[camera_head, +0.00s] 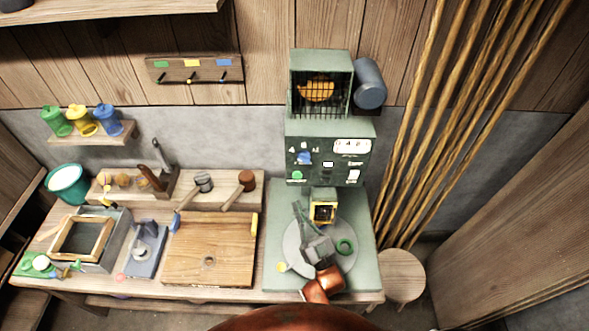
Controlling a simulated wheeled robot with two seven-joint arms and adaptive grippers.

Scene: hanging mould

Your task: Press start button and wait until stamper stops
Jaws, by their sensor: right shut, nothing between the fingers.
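The green stamper (330,128) stands at the back of the right part of the bench. Its front panel carries a round green button (297,175) at the lower left, a blue knob (304,158) above it, and a white dial (352,146). A yellow-framed stamping head (323,212) sits below the panel, over a round grey plate (293,245). My right gripper (299,207) is shut and empty. It points up toward the panel, below the green button and apart from it in the picture; the exact depth gap is unclear. My left gripper is out of view.
A wooden board (210,250), mallets (239,189) and a wooden frame (82,239) occupy the bench to the left. Long poles (440,120) and a round stool (401,273) stand to the right.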

